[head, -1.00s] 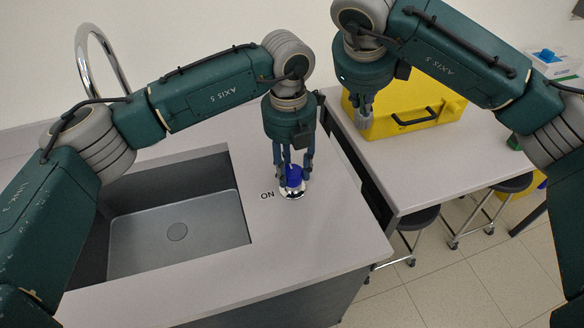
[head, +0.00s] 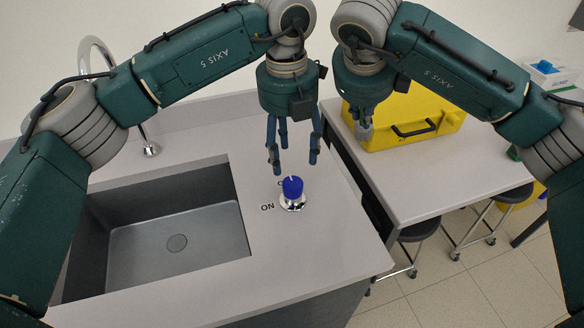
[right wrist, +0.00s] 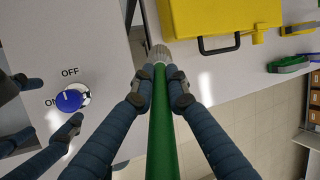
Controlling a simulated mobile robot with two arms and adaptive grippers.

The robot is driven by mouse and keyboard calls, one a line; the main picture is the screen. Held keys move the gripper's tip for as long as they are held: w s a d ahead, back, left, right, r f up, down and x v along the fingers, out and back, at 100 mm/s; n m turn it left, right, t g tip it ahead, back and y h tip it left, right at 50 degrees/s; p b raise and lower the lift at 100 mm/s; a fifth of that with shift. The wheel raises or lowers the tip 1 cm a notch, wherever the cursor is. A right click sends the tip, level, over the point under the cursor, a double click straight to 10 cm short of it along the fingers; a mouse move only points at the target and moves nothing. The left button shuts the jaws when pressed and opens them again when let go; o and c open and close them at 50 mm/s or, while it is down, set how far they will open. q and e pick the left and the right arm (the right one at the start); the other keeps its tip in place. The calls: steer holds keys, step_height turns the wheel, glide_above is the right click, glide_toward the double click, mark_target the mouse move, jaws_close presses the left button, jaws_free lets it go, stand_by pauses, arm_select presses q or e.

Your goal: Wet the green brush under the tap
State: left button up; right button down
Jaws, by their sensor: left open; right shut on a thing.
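The blue tap knob (head: 292,187) on its chrome base stands on the counter right of the sink, and it also shows in the right wrist view (right wrist: 70,101) between OFF and ON labels. The chrome tap (head: 150,149) rises behind the sink, partly hidden by my left arm. My left gripper (head: 293,162) is open and empty, just above the knob and apart from it. My right gripper (right wrist: 159,88) is shut on the green brush (right wrist: 163,130), whose pale head (right wrist: 159,54) points away from the wrist.
The sink (head: 176,242) is empty, and I see no water in its visible part. A yellow case (head: 405,125) stands on the right-hand table, with stools (head: 418,228) below. Another green-handled item (right wrist: 288,65) lies near the case. The counter's front right is clear.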

arm_select(q)
steer(key=shift+r, duration=1.75)
